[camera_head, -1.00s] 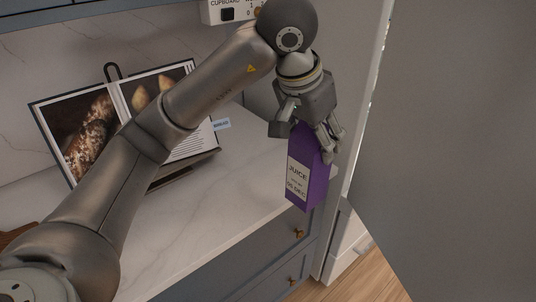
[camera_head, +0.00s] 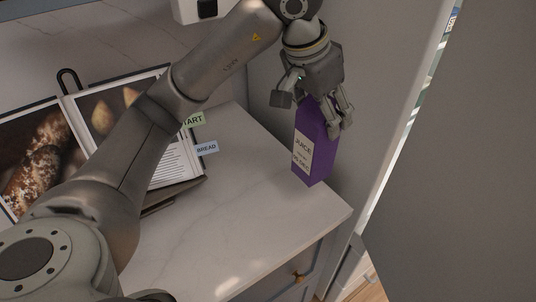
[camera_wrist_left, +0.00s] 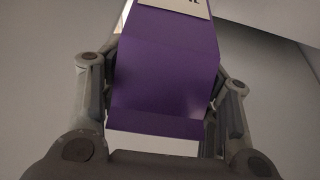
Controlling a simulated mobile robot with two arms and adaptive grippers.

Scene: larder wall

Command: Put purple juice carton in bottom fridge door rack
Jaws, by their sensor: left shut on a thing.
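The purple juice carton (camera_head: 314,150) is upright near the counter's right end, with a white label reading JUICE. My left gripper (camera_head: 322,112) is shut on its upper part from above. In the left wrist view the carton (camera_wrist_left: 165,75) fills the space between the two fingers (camera_wrist_left: 162,100). I cannot tell whether its base touches the counter. A large grey panel, probably the fridge door (camera_head: 465,190), stands at the right, with a bright narrow gap beside it. The bottom door rack is not in view. My right gripper is not in view.
The pale marble counter (camera_head: 235,215) is clear in front of the carton. An open cookbook (camera_head: 110,125) on a stand, with tabs, is behind my left arm. A drawer with a brass knob (camera_head: 297,277) is below the counter edge. A grey wall borders the carton's right.

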